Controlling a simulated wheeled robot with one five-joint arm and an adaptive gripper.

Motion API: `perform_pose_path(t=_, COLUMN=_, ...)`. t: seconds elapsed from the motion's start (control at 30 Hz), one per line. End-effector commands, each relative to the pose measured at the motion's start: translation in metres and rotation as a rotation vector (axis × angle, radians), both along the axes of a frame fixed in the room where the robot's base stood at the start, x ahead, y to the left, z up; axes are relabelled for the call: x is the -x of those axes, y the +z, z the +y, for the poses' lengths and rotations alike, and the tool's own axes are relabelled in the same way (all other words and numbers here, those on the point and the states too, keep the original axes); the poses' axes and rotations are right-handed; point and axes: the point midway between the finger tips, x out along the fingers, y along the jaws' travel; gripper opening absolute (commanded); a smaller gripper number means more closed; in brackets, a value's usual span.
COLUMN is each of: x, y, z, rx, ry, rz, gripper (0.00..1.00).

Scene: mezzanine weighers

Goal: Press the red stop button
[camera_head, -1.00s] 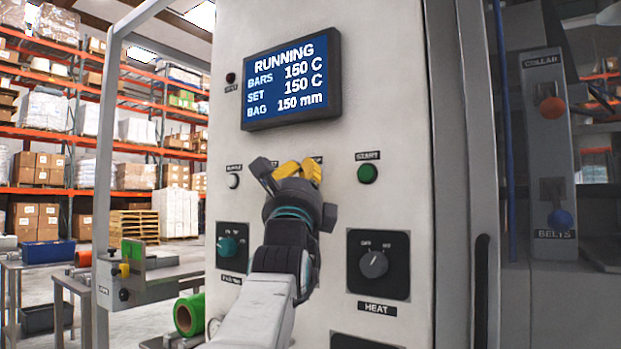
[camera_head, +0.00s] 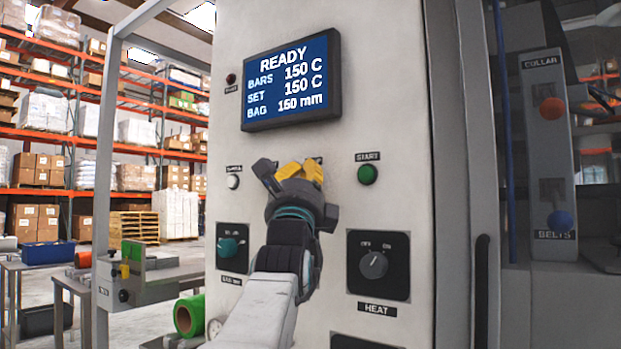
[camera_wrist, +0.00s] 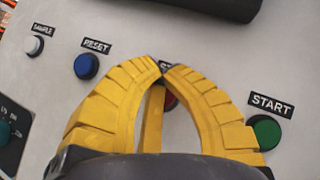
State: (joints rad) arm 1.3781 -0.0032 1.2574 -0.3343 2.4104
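The red stop button (camera_wrist: 171,102) shows only as a small red patch between my yellow fingers in the wrist view. Its label is mostly covered. My gripper (camera_wrist: 162,70) has its two fingertips brought together in front of the button, with nothing seen held between them. In the head view my gripper (camera_head: 303,168) is at the panel, left of the green start button (camera_head: 368,174), and hides the stop button. Whether the fingertips touch the button cannot be told.
The blue reset button (camera_wrist: 87,66) and white sample button (camera_wrist: 36,46) are left of my fingers. The green start button (camera_wrist: 266,133) is close to the right finger. Below are the heat knob (camera_head: 373,264) and a teal knob (camera_head: 230,247).

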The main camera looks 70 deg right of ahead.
Motion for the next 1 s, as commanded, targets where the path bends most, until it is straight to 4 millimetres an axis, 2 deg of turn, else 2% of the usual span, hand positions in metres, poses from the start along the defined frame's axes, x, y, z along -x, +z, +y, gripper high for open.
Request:
perform_pose_path(t=0.57, x=0.001, y=-0.001, z=-0.003, rx=-0.002, ry=-0.001, rz=-0.001, gripper=0.00)
perform_pose_path(t=1.0, x=-0.001, y=-0.001, z=0.013, rx=0.003, ry=0.006, rz=0.004, gripper=0.00)
